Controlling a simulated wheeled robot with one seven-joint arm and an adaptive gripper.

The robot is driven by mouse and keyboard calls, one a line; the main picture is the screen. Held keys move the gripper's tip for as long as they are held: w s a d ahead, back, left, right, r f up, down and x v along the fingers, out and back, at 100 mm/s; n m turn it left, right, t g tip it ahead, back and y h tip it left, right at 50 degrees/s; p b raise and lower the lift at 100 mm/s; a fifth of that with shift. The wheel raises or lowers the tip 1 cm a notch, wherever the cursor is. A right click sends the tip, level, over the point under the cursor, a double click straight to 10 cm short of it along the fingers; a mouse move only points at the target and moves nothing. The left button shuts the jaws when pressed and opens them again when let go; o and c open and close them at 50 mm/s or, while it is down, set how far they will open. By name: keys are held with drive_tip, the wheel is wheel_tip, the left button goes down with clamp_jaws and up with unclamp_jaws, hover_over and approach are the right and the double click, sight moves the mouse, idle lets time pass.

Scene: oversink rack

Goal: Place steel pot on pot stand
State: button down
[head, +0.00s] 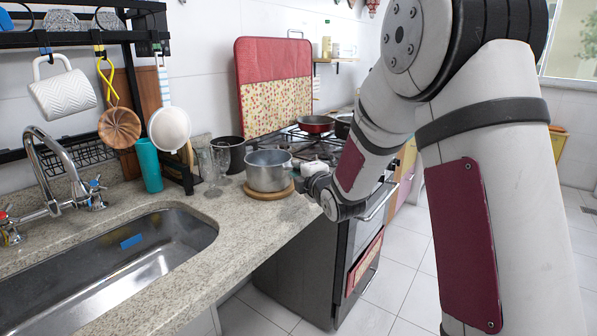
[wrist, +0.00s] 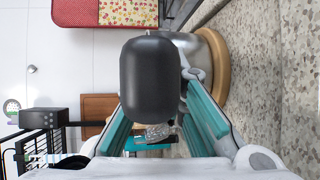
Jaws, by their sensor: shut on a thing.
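The steel pot (head: 268,171) is upright over the round wooden pot stand (head: 272,193) near the counter's right end. Its base appears to meet the stand, but I cannot tell whether a small gap remains. My gripper (head: 302,168) reaches in from the right and is shut on the pot's near right side, at the handle. In the wrist view, part of the pot (wrist: 211,48) and the stand's edge (wrist: 219,75) show sideways.
Clear glasses (head: 211,166) and a dark cup (head: 233,152) stand close to the pot's left. The sink (head: 180,228) lies in front; the stove (head: 318,143) is behind right. Bare counter (head: 262,236) lies in front of the stand.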

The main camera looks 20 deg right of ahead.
drive_tip(key=c, duration=1.6)
unclamp_jaws()
drive_tip(key=shift+c, duration=0.2)
drive_tip(key=s+a+m+g, duration=0.2)
drive_tip(key=s+m+g, duration=0.5)
drive_tip(key=s, duration=1.9)
drive_tip(key=s+a+m+g, duration=0.2)
drive_tip(key=s+m+g, duration=0.6)
drive_tip(key=s, duration=1.8)
drive_tip(key=r+m, duration=0.1)
drive_tip(key=m, duration=0.3)
drive_tip(key=shift+a+m+h, duration=0.2)
drive_tip(key=shift+m+h, duration=0.1)
drive_tip(key=shift+h, duration=0.1)
